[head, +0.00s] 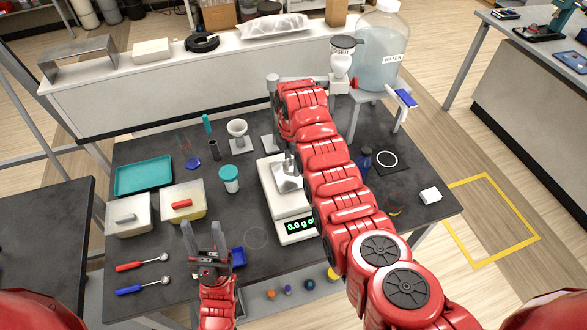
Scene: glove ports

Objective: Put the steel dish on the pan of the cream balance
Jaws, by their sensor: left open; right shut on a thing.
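The cream balance (293,228) stands in the middle of the dark table, its green display reading about 0.0 g. A shiny steel shape, which I take for the steel dish (286,181), shows over the balance's pan area. The pan is hard to tell apart from it, and I cannot tell whether they touch. My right arm reaches across the balance's right side and hides part of it. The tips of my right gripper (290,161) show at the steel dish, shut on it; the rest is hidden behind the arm. My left gripper (207,241) is open and empty, left of the balance's front.
A teal-lidded jar (229,179), a funnel on a stand (238,134) and two tubs, one with a red-handled tool (183,203), stand left of the balance. A blue bottle (364,159) is right of my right arm. A large water jug (380,50) stands behind.

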